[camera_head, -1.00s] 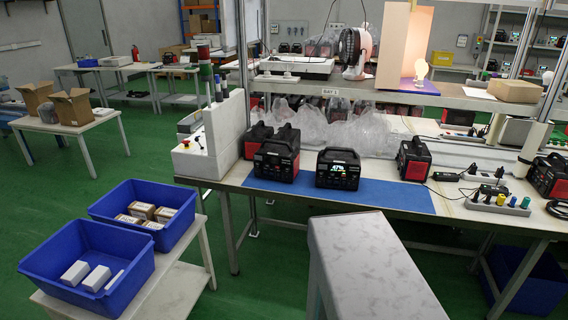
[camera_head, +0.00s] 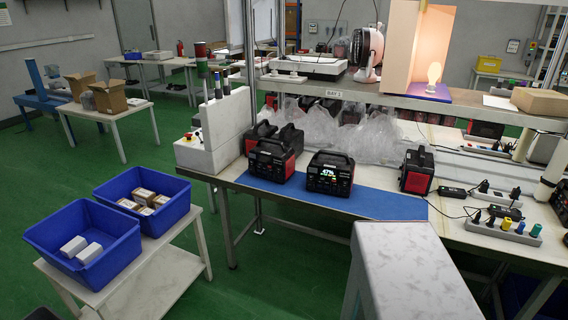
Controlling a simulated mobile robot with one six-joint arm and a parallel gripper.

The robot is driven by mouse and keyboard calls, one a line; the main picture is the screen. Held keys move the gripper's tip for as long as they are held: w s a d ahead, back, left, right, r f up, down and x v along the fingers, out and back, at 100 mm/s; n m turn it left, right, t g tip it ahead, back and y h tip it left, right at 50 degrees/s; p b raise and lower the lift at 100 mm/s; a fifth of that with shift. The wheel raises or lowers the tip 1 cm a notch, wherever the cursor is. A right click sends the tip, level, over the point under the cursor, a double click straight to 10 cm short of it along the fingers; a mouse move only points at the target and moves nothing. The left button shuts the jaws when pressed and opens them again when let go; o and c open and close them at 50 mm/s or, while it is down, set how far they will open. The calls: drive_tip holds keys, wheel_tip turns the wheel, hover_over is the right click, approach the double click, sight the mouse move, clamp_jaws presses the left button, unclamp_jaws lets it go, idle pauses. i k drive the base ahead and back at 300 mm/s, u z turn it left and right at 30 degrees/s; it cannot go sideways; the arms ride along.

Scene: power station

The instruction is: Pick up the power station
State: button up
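A black power station with red trim and a lit display reading about 47% (camera_head: 330,173) stands upright on the blue mat (camera_head: 388,206) on the workbench. A similar black and red power station (camera_head: 272,160) stands just left of it on the same mat, its display dark. A third one (camera_head: 417,171) stands to the right, turned sideways. Another (camera_head: 290,138) is partly hidden behind the left one. My gripper does not show in this view.
A pale marbled block (camera_head: 413,270) rises in front of the bench. Two blue bins (camera_head: 108,262) with boxes sit on a low table at left. Power strips (camera_head: 505,229) and cables lie on the bench at right. A shelf (camera_head: 400,92) overhangs the bench's rear.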

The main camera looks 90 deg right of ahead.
sight(269, 155)
drive_tip(key=u, duration=0.15)
drive_tip(key=k, duration=0.9)
drive_tip(key=z, duration=1.05)
drive_tip(key=i, duration=1.35)
